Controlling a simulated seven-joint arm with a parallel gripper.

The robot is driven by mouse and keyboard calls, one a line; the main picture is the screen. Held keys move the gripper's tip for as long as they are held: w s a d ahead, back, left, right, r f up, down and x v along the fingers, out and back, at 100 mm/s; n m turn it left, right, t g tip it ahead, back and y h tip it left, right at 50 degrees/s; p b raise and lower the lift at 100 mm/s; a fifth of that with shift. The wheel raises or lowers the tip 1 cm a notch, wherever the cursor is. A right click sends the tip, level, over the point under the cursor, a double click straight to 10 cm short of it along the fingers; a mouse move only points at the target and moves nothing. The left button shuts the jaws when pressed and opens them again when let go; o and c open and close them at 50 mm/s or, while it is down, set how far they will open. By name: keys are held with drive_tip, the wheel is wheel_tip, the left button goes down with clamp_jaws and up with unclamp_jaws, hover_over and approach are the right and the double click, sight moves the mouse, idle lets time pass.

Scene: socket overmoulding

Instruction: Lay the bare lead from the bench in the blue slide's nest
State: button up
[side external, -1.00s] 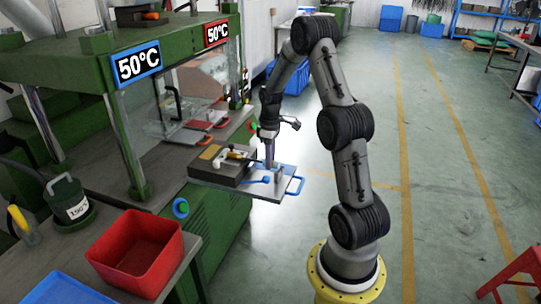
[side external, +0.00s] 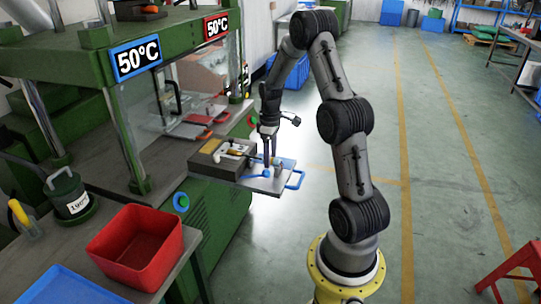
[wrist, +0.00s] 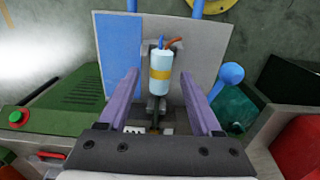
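The bare lead (wrist: 160,72) shows in the wrist view as a pale cylinder with a yellow band and short orange and blue wire ends. It lies in the grey nest (wrist: 152,104) on the slide. The blue slide (side external: 262,185) is a grey plate with a blue strip (wrist: 118,50) and a blue handle (side external: 295,180), pulled out at the press front. My gripper (wrist: 160,76) is open, its two purple fingers on either side of the lead with gaps to both. In the side view my gripper (side external: 268,154) is just above the slide. The lead's lower end is partly hidden.
A dark block (side external: 215,162) with white and yellow parts adjoins the slide. A red bin (side external: 137,250) and a blue tray (side external: 55,288) are on the bench at front left. Open floor lies right of the slide.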

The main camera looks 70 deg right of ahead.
drive_tip(key=shift+r, duration=0.1)
wheel_tip(320, 180, up, 14)
idle(0.6)
drive_tip(key=shift+f, duration=0.2)
